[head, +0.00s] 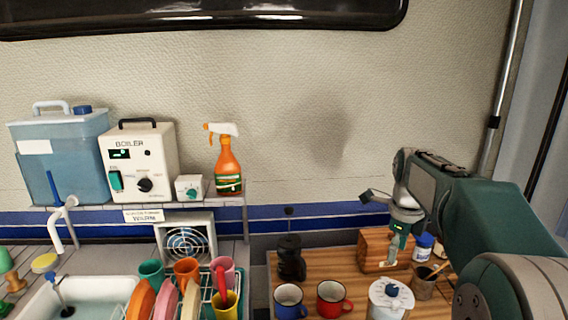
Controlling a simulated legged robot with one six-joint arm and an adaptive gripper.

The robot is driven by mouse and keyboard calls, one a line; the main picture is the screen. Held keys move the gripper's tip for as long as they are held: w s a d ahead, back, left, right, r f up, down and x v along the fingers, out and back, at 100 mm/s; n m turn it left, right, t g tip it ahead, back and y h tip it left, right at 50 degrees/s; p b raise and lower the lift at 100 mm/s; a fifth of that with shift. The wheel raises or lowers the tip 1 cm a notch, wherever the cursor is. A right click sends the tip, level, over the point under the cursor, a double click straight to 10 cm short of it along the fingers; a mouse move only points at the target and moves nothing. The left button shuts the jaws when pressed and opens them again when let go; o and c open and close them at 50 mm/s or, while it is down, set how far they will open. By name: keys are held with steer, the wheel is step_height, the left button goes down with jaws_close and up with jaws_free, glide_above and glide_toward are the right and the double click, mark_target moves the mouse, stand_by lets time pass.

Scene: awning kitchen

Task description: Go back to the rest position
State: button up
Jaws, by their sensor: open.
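My arm comes in from the right side of the head view, and its green and grey links reach left over the wooden counter (330,268). My gripper (386,218) points down and left, in front of the wall and just over a wooden box (375,250). It is open, and I see nothing held in it. Part of the gripper is hidden by its own body, and I cannot tell whether it touches the box.
On the counter are a black grinder-like item (290,260), a blue mug (289,301), a red mug (333,298) and a white canister (390,301). A dish rack (208,292) and sink (90,296) are at left. A spray bottle (228,165) stands on the shelf.

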steer(key=s+a+r+n+t, duration=0.25)
steer(key=s+a+n, duration=0.55)
steer(key=s+n, duration=0.55)
steer(key=s+a+f+n+t, duration=0.2)
steer(key=s+a+f+n, duration=0.2)
steer(key=s+n, duration=0.6)
steer(key=shift+a+f+n, duration=0.2)
steer(key=shift+f+n, duration=0.35)
steer(key=shift+n, duration=1.4)
steer(key=shift+t, duration=0.25)
